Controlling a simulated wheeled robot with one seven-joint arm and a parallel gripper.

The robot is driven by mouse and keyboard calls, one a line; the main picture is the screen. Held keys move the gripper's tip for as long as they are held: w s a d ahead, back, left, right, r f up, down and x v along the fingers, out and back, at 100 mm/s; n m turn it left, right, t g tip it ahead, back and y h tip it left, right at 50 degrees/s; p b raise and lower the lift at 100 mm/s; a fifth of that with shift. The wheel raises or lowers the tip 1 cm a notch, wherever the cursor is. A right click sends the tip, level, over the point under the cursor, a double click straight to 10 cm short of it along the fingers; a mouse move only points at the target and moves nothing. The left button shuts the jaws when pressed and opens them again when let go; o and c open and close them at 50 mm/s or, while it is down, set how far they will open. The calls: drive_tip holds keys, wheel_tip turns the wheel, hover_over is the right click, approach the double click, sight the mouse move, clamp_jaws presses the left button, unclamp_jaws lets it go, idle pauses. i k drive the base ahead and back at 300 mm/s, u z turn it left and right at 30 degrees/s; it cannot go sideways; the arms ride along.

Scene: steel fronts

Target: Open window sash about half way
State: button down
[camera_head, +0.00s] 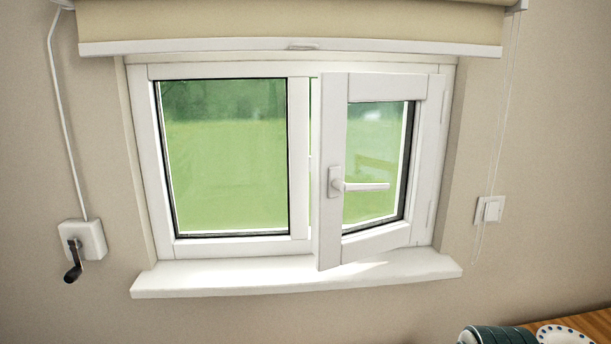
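The window sash (334,115) is the right-hand white casement. Its hinges are on the right side, and its left edge stands out from the frame into the room, so it is partly open. A narrow gap with green outdoors shows between it and the middle post (299,150). The white handle (365,187) sits on the sash's left stile, and its lever lies horizontal, pointing right. The left pane (225,155) is in the closed part of the white frame. My gripper is not in view, and nothing is seen touching the sash or handle.
A beige roller blind (290,20) hangs above the window. A crank box (82,240) is on the left wall and a switch (490,210) on the right. The white sill (300,276) is bare. A wooden surface (597,322) with a dark ribbed object (497,335) is at bottom right.

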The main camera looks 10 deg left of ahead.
sight(334, 246)
drive_tip(key=k, duration=0.4)
drive_tip(key=u, duration=0.75)
drive_tip(key=i, duration=0.95)
drive_tip(key=z, duration=0.3)
